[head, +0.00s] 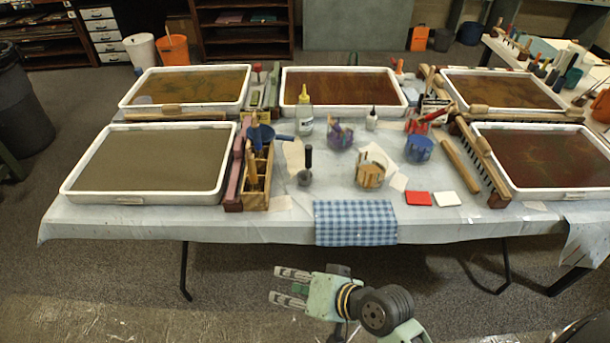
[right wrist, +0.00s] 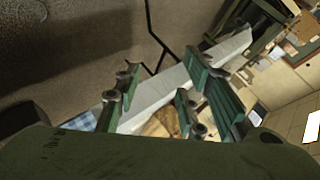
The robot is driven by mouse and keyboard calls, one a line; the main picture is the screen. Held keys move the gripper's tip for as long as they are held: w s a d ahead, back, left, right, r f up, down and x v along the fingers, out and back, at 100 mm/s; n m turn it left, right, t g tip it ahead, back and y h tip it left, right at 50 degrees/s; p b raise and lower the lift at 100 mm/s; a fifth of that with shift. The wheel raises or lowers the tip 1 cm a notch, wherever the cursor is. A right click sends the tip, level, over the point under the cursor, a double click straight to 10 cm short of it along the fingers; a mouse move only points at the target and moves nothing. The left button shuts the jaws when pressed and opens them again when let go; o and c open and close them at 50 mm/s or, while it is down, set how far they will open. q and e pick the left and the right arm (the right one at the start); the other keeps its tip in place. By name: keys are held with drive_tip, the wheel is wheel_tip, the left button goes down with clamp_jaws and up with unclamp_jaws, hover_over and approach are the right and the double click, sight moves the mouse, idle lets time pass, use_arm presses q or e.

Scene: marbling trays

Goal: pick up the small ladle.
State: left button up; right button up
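A small upright tool with a dark handle and a round grey metal bottom, which looks like the small ladle (head: 305,168), stands on the white-covered table, left of the middle. A blue dipper (head: 264,134) with a side handle sits behind it, over a wooden caddy. My right gripper (head: 288,286) is in front of the table's near edge, well short of the ladle, pointing left. Its fingers are apart with nothing between them; the right wrist view (right wrist: 155,98) also shows them spread. I cannot make out the ladle in the wrist view. My left gripper is out of view.
A wooden caddy (head: 257,196) stands just left of the ladle, with a glass jar (head: 370,175) to its right. A blue checked cloth (head: 355,222) hangs over the front edge. Large white-rimmed trays, including the near-left one (head: 70,187), flank the middle.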

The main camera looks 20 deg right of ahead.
drive_tip(key=w+r+m+t+y, duration=0.1)
drive_tip(key=w+r+m+t, duration=0.8)
drive_tip(key=w+r+m, duration=0.5)
drive_tip(key=m+h, duration=1)
drive_tip(key=m, duration=1)
approach(309, 158)
drive_tip(key=w+f, duration=0.1)
drive_tip(key=w, duration=0.3)
drive_tip(key=shift+t, duration=0.4)
drive_tip(key=w, duration=0.4)
drive_tip(key=w+d, duration=0.1)
drive_tip(key=w, duration=0.2)
drive_tip(key=shift+d+f, duration=0.1)
drive_tip(key=shift+d, duration=0.05)
clamp_jaws()
